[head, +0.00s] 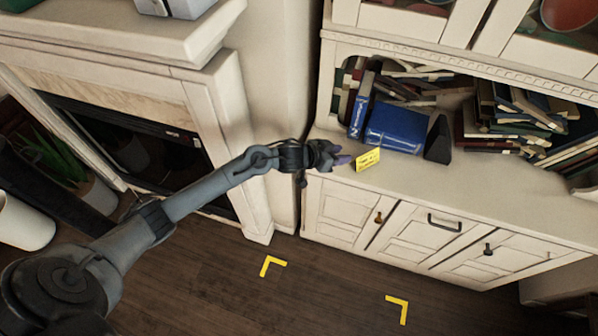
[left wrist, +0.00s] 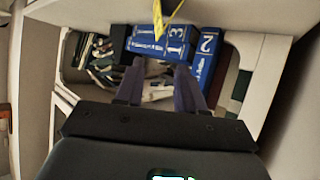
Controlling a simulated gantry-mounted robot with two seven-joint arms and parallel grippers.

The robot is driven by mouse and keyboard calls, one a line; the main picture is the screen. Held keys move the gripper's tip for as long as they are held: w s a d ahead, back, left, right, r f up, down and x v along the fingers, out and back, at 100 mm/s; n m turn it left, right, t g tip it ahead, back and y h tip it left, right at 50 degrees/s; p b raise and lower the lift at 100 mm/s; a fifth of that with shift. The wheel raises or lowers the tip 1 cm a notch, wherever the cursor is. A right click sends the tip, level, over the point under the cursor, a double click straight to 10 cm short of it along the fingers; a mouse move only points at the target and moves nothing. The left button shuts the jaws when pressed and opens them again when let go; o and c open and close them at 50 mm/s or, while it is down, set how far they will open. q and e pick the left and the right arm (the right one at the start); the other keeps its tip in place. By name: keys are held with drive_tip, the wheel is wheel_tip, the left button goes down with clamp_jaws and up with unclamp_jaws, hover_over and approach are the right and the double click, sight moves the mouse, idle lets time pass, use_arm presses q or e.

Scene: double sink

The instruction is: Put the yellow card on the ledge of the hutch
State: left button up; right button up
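The yellow card (head: 368,159) with dark print is at the front part of the hutch's ledge (head: 470,187), left of centre, in the head view. I cannot tell whether it touches the ledge. In the left wrist view the card (left wrist: 172,20) shows nearly edge-on at the top, its near tip just beyond the gap between my fingers. My left gripper (head: 343,160) is at the card's left side in the head view. In the left wrist view its purple fingers (left wrist: 160,75) are apart, with a gap between them. My right gripper is not in view.
Blue books (head: 395,128) and a black wedge-shaped object (head: 438,139) stand behind the card. More books (head: 520,108) fill the shelf to the right. The ledge's front right is bare. A fireplace mantel (head: 170,40) is at left. Yellow corner marks (head: 398,308) are on the floor.

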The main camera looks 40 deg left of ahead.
use_arm(q)
drive_tip(key=s+d+f+g+y, duration=0.1)
drive_tip(key=s+d+f, duration=0.2)
drive_tip(key=s, duration=0.4)
drive_tip(key=s+d+f+g+y, duration=0.1)
drive_tip(key=s+d+f, duration=0.1)
drive_tip(key=s+d, duration=0.35)
drive_tip(key=s+a+g+y, duration=0.1)
drive_tip(key=s+g, duration=0.2)
drive_tip(key=s, duration=0.8)
drive_tip(key=s+a+n+g, duration=0.1)
drive_tip(key=s+a+g, duration=0.1)
drive_tip(key=s, duration=1)
drive_tip(key=shift+s+a+r+g+y, duration=0.2)
drive_tip(key=shift+s+r+g+y, duration=0.1)
drive_tip(key=shift+g+y, duration=0.15)
wheel_tip(320, 180, up, 31)
drive_tip(key=p, duration=3.1)
drive_tip(key=shift+r, duration=0.15)
